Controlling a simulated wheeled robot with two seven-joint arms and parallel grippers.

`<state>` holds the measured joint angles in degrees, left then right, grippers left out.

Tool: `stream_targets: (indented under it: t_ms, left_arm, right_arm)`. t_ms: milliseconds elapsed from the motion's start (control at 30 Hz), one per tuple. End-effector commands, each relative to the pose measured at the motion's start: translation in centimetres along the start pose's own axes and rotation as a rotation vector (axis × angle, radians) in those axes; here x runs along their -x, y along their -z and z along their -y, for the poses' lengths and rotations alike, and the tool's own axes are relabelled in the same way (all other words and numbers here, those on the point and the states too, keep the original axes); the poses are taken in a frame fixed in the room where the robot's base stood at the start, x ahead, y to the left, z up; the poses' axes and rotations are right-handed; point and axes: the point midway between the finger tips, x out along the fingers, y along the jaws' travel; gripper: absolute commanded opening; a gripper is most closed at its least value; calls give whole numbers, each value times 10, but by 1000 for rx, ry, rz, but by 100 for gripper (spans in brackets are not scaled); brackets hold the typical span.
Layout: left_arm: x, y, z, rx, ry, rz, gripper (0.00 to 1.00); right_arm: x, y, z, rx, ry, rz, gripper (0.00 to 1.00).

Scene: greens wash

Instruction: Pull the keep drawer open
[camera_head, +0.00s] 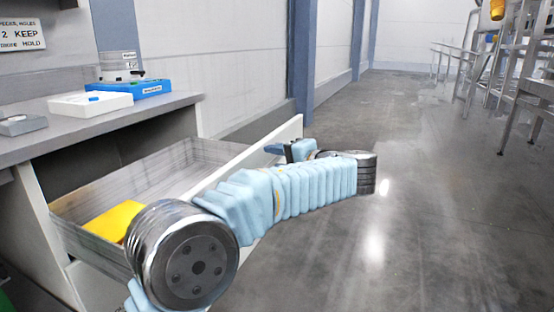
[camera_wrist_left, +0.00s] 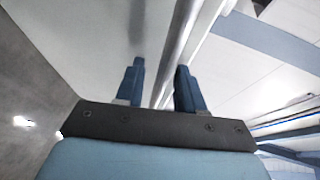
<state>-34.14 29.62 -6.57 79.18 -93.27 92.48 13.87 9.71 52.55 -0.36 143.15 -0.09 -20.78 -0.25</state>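The drawer (camera_head: 215,148) stands pulled well out from under the grey counter. Its pale front panel (camera_head: 285,134) faces right, and a yellow item (camera_head: 112,220) lies inside. My left arm crosses in front of the panel and hides much of it. My left gripper (camera_head: 276,149) is at the panel's far end, partly hidden by my arm. In the left wrist view its two blue fingers (camera_wrist_left: 159,88) stand apart. A shiny metal bar (camera_wrist_left: 190,45) runs between them, with a gap at the left finger. My right gripper is not in view.
Open floor (camera_head: 400,220) lies right of the drawer. Metal racks (camera_head: 505,70) stand at the far right.

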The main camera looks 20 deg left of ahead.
Motion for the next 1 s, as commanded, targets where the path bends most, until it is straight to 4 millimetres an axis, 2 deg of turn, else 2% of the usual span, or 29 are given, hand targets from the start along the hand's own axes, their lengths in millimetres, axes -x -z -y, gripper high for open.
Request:
stream_targets:
  t_ms: [167, 500, 633, 800, 1000]
  left_arm:
    - [14, 1, 0, 0, 0, -4, 38]
    - [94, 1, 1, 0, 1, -4, 38]
    - [118, 1, 0, 0, 0, -3, 38]
    - [135, 0, 0, -1, 0, -1, 38]
    - [138, 0, 0, 0, 0, 0, 38]
  right_arm:
    - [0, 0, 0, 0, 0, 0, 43]
    - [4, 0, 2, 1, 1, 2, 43]
    - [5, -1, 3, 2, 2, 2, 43]
    - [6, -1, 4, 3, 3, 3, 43]
    - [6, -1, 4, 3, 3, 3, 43]
